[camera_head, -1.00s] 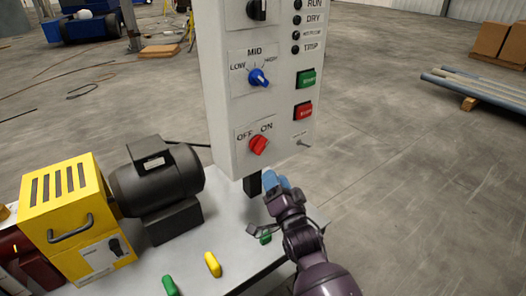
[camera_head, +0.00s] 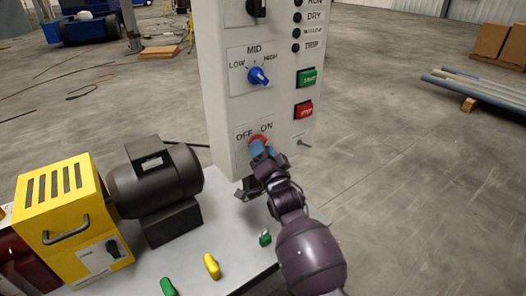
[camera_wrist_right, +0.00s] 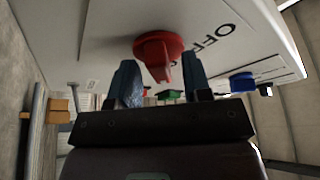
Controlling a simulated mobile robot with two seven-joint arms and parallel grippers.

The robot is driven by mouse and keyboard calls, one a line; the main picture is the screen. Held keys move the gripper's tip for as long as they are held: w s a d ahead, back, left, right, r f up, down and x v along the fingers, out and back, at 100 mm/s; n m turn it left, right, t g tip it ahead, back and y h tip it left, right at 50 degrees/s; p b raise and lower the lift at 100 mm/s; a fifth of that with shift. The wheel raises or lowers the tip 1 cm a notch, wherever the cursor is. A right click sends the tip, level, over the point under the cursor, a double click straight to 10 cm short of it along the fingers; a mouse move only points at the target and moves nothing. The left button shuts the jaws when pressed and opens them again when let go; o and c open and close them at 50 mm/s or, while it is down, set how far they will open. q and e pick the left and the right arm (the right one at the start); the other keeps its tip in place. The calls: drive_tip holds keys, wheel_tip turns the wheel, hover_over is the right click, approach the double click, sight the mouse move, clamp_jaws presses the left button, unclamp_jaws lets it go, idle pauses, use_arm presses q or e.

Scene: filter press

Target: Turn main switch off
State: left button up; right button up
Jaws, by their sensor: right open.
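The main switch is a red rotary knob (camera_head: 257,139) low on the grey-white control panel, below the labels OFF and ON. My right gripper (camera_head: 262,152) is in front of the knob and hides most of it in the head view. In the right wrist view the red knob (camera_wrist_right: 158,48) shows just beyond my right gripper (camera_wrist_right: 161,82). Its two blue-grey fingers are apart, with the knob's grip between them sideways. I see no clear contact. My left gripper is not in view.
Above the switch are a blue selector knob (camera_head: 258,76), a green button (camera_head: 306,78) and a red button (camera_head: 304,109). A small toggle (camera_head: 304,143) sticks out at right. A black motor (camera_head: 155,177) and yellow housing (camera_head: 65,212) stand left on the table (camera_head: 208,238).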

clamp_jaws()
drive_tip(key=shift+n, duration=0.4)
drive_tip(key=shift+w+d+n+g+y, duration=0.15)
drive_tip(key=shift+n+g+y, duration=1.25)
drive_tip(key=shift+n, duration=2.7)
drive_tip(key=shift+w+d+n+g+y, duration=0.1)
drive_tip(key=shift+n+g+y, duration=1.3)
drive_tip(key=shift+n, duration=2.7)
drive_tip(key=shift+w+d+n+g+y, duration=0.15)
drive_tip(key=shift+n+g+y, duration=0.55)
drive_tip(key=shift+n+y, duration=2.35)
drive_tip(key=shift+s+n+h, duration=0.1)
drive_tip(key=shift+n+h, duration=0.95)
drive_tip(key=shift+n, duration=0.2)
unclamp_jaws()
